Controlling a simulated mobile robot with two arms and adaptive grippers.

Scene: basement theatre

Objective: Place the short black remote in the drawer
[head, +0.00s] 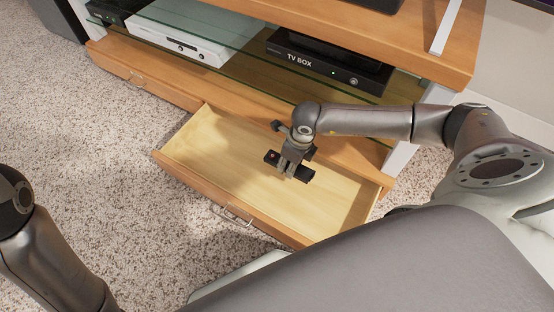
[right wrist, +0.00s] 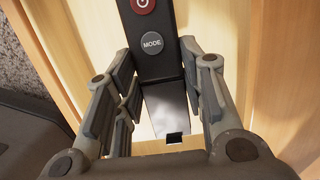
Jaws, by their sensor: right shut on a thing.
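The short black remote (head: 304,174) is held across my right gripper (head: 289,168), above the inside of the open drawer (head: 215,198). In the right wrist view the remote (right wrist: 152,62) shows a red power button and a grey MODE button, and it lies between the two fingers of the right gripper (right wrist: 158,75). The pale wooden drawer floor lies below; I cannot tell the exact gap. The drawer is pulled out from the wooden TV stand, and the rest of it looks empty. Only my left arm shows at the lower left; its gripper is out of view.
The TV stand has a glass shelf with a black TV box (head: 330,62) and a white console (head: 178,40). A shut drawer (head: 138,78) is at the left. Speckled carpet (head: 110,165) lies clear in front. The stand's top edge (head: 400,45) overhangs behind my right arm.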

